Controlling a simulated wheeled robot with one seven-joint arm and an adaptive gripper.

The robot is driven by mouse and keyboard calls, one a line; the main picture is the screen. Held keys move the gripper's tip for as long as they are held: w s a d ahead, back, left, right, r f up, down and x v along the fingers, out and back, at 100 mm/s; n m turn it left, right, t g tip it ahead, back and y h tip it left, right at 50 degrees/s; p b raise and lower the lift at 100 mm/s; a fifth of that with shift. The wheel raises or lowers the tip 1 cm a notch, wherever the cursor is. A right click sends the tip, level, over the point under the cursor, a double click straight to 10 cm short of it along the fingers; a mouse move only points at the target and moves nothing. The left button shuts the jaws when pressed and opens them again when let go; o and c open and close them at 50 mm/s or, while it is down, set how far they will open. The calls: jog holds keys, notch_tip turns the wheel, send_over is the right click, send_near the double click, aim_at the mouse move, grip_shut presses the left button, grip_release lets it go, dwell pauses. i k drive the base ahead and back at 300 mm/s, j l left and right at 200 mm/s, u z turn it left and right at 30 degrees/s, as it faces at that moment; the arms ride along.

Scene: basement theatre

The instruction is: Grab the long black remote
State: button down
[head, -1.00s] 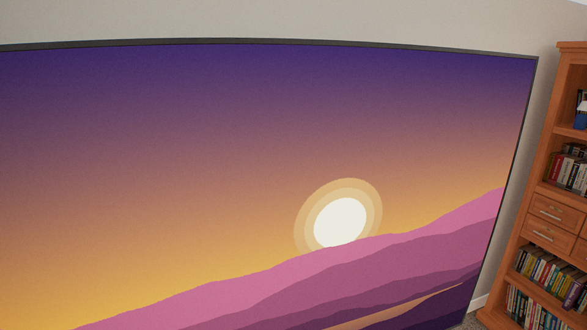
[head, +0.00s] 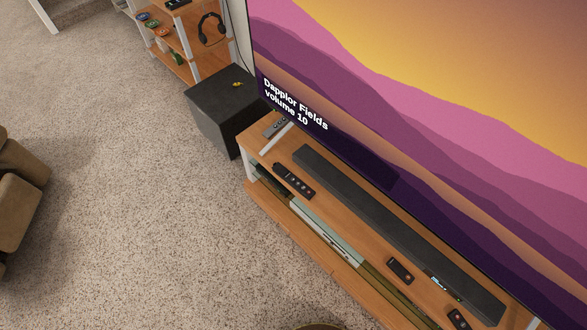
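A long black remote (head: 293,181) lies on the wooden TV stand (head: 262,152), near its front edge toward the left end, in front of the soundbar. A shorter dark remote (head: 400,270) lies farther right along the same stand. Another small dark remote (head: 458,319) lies near the bottom of the picture. A grey remote-like object (head: 274,127) lies at the stand's left end, partly beside the TV foot. My gripper is not in the head view.
A long black soundbar (head: 395,231) runs along the stand beneath the large TV (head: 430,120). A black box-shaped speaker (head: 222,108) stands at the stand's left end, and a wooden shelf (head: 172,55) is behind it. A brown seat (head: 18,195) is at left. Carpet (head: 130,190) between is clear.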

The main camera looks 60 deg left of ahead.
aim_at(287, 178)
jog(key=u, duration=2.35)
jog(key=z, duration=1)
jog(key=j+z, duration=1.3)
jog(key=k+j+z, duration=0.1)
jog(key=j+z, duration=0.2)
jog(key=z, duration=0.15)
jog(key=k+j+z, duration=0.15)
jog(key=j+z, duration=0.15)
jog(key=z, duration=0.15)
jog(key=k+j+z, duration=0.25)
jog(key=k+j, duration=1.25)
jog(key=j, duration=0.1)
